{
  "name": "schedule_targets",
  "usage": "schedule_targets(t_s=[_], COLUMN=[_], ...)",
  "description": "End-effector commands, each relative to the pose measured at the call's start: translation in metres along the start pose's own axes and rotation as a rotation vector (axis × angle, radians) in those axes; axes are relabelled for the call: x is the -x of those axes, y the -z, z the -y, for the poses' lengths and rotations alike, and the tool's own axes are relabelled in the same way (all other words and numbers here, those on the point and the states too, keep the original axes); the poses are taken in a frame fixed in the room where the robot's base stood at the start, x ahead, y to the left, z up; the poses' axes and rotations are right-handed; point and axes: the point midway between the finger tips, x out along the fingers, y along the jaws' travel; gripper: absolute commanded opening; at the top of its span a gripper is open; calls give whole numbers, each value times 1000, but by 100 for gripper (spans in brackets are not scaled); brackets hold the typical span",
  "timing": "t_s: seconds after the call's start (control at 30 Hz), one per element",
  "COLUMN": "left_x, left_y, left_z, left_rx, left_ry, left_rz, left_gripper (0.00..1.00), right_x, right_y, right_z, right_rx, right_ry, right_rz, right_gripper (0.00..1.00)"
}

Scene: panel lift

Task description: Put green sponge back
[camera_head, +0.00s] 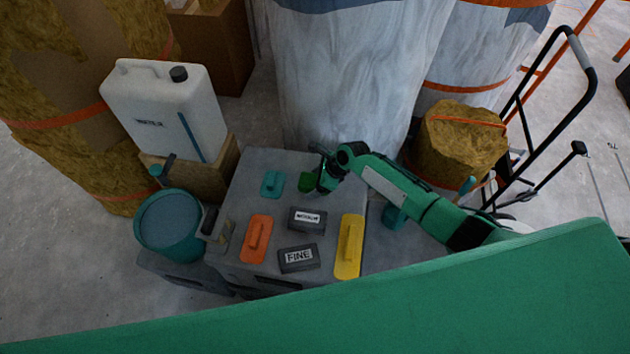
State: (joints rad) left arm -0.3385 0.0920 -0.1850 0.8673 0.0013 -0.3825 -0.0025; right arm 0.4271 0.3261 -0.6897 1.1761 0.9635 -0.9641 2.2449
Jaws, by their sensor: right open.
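The green sponge (306,182) lies on the grey block table (262,165) near its back edge, partly hidden by my right gripper. My right gripper (322,184) reaches in from the right with its fingers pointing down, just right of the sponge. It is open; whether a finger touches the sponge I cannot tell. My left gripper is not in view.
On the table are a teal float (272,184), an orange float (257,238), a yellow float (349,246), and two dark labelled blocks, one marked FINE (299,258). A teal bucket (168,222) stands left, a white canister (165,110) behind it. Wrapped columns (350,80) stand behind.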

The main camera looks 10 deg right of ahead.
Motion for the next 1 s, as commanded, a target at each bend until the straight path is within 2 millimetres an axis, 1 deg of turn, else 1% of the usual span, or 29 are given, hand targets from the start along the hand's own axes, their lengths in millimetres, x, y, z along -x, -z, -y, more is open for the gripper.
schedule_targets(t_s=[0.17, 0.27, 0.6, 0.7, 0.83, 1.0], left_x=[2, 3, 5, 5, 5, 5], left_y=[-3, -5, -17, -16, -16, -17], left_z=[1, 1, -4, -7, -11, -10], left_rx=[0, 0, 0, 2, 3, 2], left_ry=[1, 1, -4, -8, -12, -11], left_rz=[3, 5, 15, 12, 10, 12], left_gripper=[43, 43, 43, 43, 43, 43], right_x=[10, 25, 94, 108, 118, 120], right_y=[0, 0, 0, 0, 0, 0], right_z=[0, 1, 0, 0, 0, 0], right_rx=[0, 0, 2, 1, 0, -1], right_ry=[0, 2, 2, 1, 0, 0], right_rz=[0, 1, 0, 1, -1, -1], right_gripper=[76, 76, 76, 76, 76, 76])
